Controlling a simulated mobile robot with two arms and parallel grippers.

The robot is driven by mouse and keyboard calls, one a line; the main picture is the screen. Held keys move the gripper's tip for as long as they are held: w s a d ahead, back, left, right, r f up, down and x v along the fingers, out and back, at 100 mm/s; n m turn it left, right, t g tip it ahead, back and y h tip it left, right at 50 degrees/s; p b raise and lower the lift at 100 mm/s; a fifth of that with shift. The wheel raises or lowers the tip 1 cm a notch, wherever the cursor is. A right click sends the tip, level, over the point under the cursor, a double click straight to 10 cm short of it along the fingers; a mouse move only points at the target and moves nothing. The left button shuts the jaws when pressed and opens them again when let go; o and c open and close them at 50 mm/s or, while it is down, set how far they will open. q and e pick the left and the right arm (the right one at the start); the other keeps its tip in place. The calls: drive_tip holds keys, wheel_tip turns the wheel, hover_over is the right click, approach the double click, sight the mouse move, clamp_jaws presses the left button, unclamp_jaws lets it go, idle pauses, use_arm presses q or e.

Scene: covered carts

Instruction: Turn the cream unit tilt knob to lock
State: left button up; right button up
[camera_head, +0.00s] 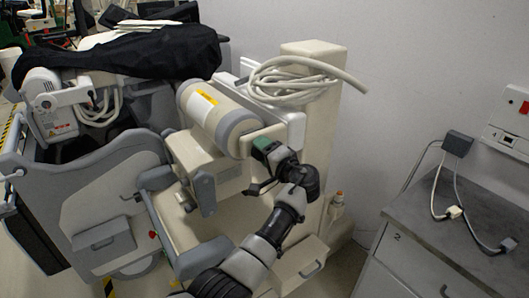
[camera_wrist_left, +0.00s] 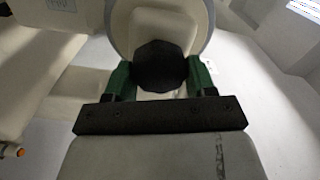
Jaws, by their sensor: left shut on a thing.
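The cream unit (camera_head: 218,115) has a thick cylindrical head with a grey band and a yellow label. In the left wrist view, its dark faceted tilt knob (camera_wrist_left: 160,66) sits at the end of a cream housing (camera_wrist_left: 163,20). My left gripper (camera_wrist_left: 160,78) has its green fingers on both sides of the knob, shut on it. In the head view, my left gripper (camera_head: 264,149) is at the right end of the cylinder and hides the knob. The lock marking cannot be made out. My right gripper is not in view.
A grey cart (camera_head: 110,190) with a black cover (camera_head: 130,55) stands at the left. A grey cabinet (camera_head: 430,240) stands at the right. Bare floor shows between the unit and cabinet.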

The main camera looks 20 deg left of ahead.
use_arm(q)
drive_tip(key=m, duration=0.2)
drive_tip(key=shift+m+p, duration=0.3)
drive_tip(key=shift+m, duration=0.1)
drive_tip(key=m+p, duration=0.1)
drive_tip(key=m, duration=0.1)
drive_tip(key=shift+m, duration=0.4)
drive_tip(key=m+p, duration=0.2)
drive_tip(key=m, duration=0.2)
drive_tip(key=shift+a+f, duration=0.1)
drive_tip(key=shift+f, duration=0.05)
drive_tip(key=shift+f+m+p, duration=0.1)
drive_tip(key=shift+m+p, duration=0.6)
drive_tip(key=shift+m, duration=0.5)
drive_tip(key=o, duration=0.9)
drive_tip(key=shift+f, duration=0.1)
